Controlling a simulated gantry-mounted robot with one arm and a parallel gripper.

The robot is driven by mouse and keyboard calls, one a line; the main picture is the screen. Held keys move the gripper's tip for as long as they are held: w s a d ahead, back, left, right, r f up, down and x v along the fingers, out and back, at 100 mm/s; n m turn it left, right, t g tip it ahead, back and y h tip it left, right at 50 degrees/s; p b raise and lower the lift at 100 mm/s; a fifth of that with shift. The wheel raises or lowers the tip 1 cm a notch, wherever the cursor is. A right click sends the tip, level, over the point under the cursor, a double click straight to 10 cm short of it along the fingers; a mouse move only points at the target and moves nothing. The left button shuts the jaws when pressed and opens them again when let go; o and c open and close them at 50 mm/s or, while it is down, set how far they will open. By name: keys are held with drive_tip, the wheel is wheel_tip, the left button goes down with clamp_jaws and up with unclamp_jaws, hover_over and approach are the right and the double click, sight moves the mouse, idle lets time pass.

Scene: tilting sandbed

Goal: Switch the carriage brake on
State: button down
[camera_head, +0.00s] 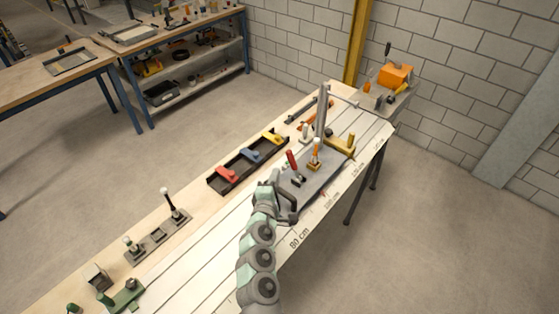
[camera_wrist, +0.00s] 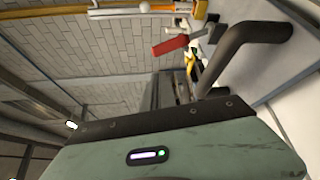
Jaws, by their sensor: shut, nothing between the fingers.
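The grey carriage plate (camera_head: 325,178) lies across the pale slatted bed in the head view. A red-handled lever (camera_head: 291,160) stands tilted near its left end. It also shows in the wrist view as a red handle (camera_wrist: 171,45). A second lever with an orange and white grip (camera_head: 316,147) stands upright to its right. I cannot tell from the frames which lever is the brake. My gripper (camera_head: 276,182) is shut and empty, at the carriage's near left end, just short of the red lever and apart from it. Its fingertips are partly hidden in the wrist view.
A tall grey post (camera_head: 321,112) and a yellow bracket (camera_head: 340,146) stand beyond the levers. A dark tray with red, blue and yellow blocks (camera_head: 227,174) lies to the left. Smaller fixtures with knobs (camera_head: 168,200) stand nearer. The slatted bed (camera_head: 215,245) is clear around my arm.

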sight(293, 166)
drive_tip(key=b+x, duration=0.3)
drive_tip(key=x, duration=0.7)
drive_tip(key=shift+b, duration=0.3)
drive_tip(key=shift+s+a+b, duration=0.1)
drive_tip(key=shift+a+b, duration=0.1)
drive_tip(key=shift+b, duration=0.25)
